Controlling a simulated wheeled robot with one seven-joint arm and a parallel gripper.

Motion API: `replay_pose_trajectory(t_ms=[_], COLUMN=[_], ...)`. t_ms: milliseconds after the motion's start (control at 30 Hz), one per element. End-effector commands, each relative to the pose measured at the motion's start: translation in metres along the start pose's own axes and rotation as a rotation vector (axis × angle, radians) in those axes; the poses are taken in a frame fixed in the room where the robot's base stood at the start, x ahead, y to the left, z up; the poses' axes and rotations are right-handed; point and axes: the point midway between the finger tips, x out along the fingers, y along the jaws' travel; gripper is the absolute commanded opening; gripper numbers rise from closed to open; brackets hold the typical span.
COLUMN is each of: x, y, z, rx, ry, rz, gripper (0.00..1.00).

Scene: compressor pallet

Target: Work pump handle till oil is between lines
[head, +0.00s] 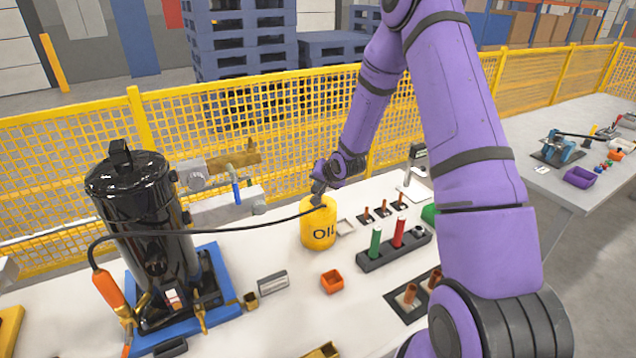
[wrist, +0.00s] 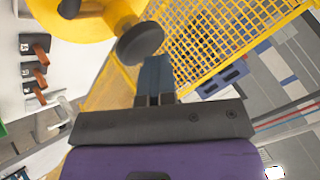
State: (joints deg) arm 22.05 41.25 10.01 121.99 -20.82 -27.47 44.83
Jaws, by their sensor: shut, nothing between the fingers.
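The yellow oil can (head: 317,232), lettered OIL, stands on the white bench. In the wrist view its yellow body (wrist: 75,20) fills the upper left, with a dark round knob (wrist: 140,43), apparently the pump handle's end. My gripper (head: 318,192) is over the top of the can. In the wrist view my gripper's fingers (wrist: 155,72) are together and empty, close by the knob; I cannot tell if they touch it. The black compressor (head: 148,220) stands on a blue base at left. A small light window (head: 173,297) shows low on it; oil level and lines are too small to read.
A black hose (head: 230,228) runs from the orange-handled fitting to the can. An orange bin (head: 331,281) and a rack (head: 394,247) with green and red cylinders stand nearby. A yellow mesh fence (head: 270,125) runs behind the bench.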

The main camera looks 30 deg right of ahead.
Motion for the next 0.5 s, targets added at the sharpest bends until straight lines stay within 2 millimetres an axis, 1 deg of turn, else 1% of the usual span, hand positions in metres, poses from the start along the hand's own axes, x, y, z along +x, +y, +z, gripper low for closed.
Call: replay_pose_trajectory(t_ms=[500], x=[-0.019], y=[-0.013], z=[-0.014], rx=[0.0], ry=[0.0], rz=[0.001], gripper=[0.0])
